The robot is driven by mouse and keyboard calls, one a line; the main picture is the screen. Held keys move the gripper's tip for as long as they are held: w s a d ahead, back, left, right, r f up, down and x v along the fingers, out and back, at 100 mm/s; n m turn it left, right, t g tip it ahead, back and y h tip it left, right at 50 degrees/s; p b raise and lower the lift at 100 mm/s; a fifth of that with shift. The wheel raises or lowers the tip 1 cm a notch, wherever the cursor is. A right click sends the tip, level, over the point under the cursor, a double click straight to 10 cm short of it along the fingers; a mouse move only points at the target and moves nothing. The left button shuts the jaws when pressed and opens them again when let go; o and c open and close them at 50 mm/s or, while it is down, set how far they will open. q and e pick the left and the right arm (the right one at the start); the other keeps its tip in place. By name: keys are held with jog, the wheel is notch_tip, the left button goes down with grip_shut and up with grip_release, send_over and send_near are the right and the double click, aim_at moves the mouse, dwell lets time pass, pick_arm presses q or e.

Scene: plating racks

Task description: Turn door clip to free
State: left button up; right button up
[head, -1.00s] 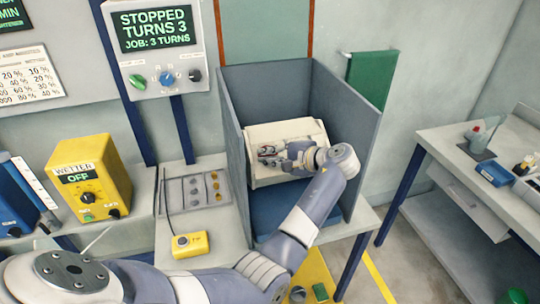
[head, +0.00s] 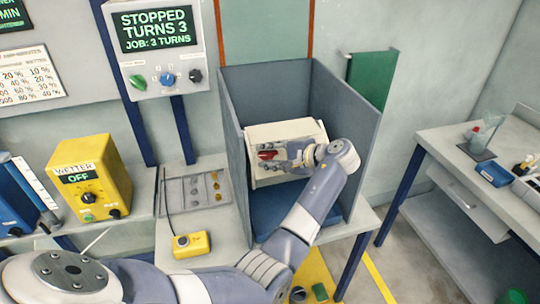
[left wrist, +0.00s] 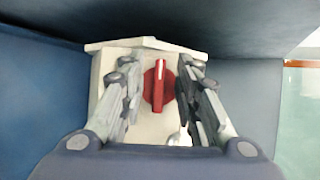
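The door clip is a red round knob with a raised bar (left wrist: 159,86); in the left wrist view the bar stands upright, with a pale line at its top. It sits on the cream face of a box-like drum (left wrist: 108,72) and shows as a red spot in the head view (head: 267,155). My left gripper (head: 288,152) is open in front of this face, just right of the clip in the head view. In the left wrist view its fingers (left wrist: 160,80) stand either side of the clip, with gaps on both sides. My right gripper is out of view.
The drum (head: 290,131) is inside a grey-blue booth (head: 237,105), whose walls stand close on both sides of my arm. A panel (head: 155,60) reads "STOPPED TURNS 3". A yellow pendant (head: 190,245) lies on the bench left of the booth.

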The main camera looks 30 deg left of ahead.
pick_arm(q)
jog(key=v, duration=0.7)
jog(key=shift+d, duration=0.2)
